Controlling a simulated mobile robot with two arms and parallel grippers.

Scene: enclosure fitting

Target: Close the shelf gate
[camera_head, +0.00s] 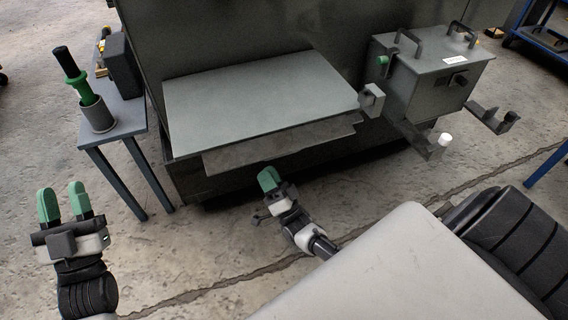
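A grey box (427,83) with black handles and a white label is at the right of the dark enclosure. Below it, an arm with a white-tipped end (431,146) and another dark bracket arm (493,118) stick out. I cannot tell for sure which part is the shelf gate. A flat grey shelf panel (260,97) juts from the enclosure front. My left gripper (63,193) is open and empty at the lower left, away from the shelf. My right gripper (269,178) is in front of and below the shelf's front edge; its fingers overlap in view.
A small blue-grey table (123,112) at the left holds a cup (97,114) with a green-and-black tool (74,76) and a black case (122,66). A light block (372,97) is at the shelf's right end. Floor before the shelf is open.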

